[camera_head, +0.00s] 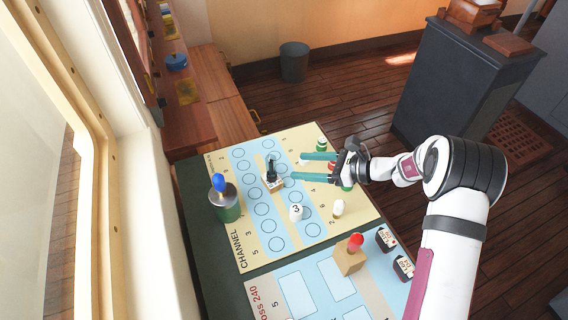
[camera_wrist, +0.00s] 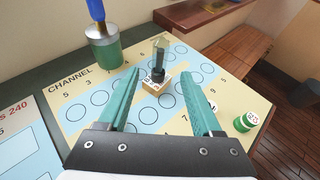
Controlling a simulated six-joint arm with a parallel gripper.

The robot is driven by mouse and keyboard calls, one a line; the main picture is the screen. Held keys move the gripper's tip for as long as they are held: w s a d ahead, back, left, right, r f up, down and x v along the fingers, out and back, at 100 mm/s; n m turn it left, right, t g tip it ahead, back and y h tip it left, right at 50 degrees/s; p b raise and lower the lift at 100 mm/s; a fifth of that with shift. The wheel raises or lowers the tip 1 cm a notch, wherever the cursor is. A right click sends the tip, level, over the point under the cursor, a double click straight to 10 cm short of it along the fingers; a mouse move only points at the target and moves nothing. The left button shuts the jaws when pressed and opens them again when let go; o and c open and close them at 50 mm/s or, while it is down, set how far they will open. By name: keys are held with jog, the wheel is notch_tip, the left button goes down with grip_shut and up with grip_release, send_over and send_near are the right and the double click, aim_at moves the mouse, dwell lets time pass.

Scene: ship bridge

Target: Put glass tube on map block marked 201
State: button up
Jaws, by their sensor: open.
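A clear glass tube with a dark lower part (camera_wrist: 160,52) stands upright at a small wooden block (camera_wrist: 155,88) on the channel map board. In the head view the dark upright piece (camera_head: 271,168) shows on the block (camera_head: 273,184); the clear glass is hard to make out. The block has dark marks on its face, too small to read surely. My gripper (camera_head: 298,167) is open and empty, its two teal fingers pointing left toward the tube. In the wrist view the gripper (camera_wrist: 163,72) has the tube and block beyond and between its fingertips, apart from them.
A green jar with a blue handle (camera_head: 227,208) stands left of the block. A white piece marked 3 (camera_head: 296,212), a pale peg (camera_head: 339,208) and green-and-white pieces (camera_head: 321,143) are nearby. A wooden block with a red knob (camera_head: 349,259) and black labelled pieces (camera_head: 386,239) lie nearer.

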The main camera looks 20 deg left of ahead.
jog(key=s+d+r+n+g+h, duration=0.1)
jog(key=s+d+r+n+h, duration=0.25)
jog(key=s+r, duration=0.35)
jog(key=s+d+r+n+g+h, duration=0.15)
jog(key=s+d+r+n, duration=0.3)
jog(key=s, duration=0.45)
jog(key=s+d+n+t+h, duration=0.2)
jog(key=s+d+n+h, duration=0.2)
jog(key=s+d, duration=0.8)
jog(key=s+h, duration=0.2)
jog(key=s, duration=0.1)
jog(key=shift+s+d+f+h, duration=0.2)
jog(key=shift+d+h, duration=0.1)
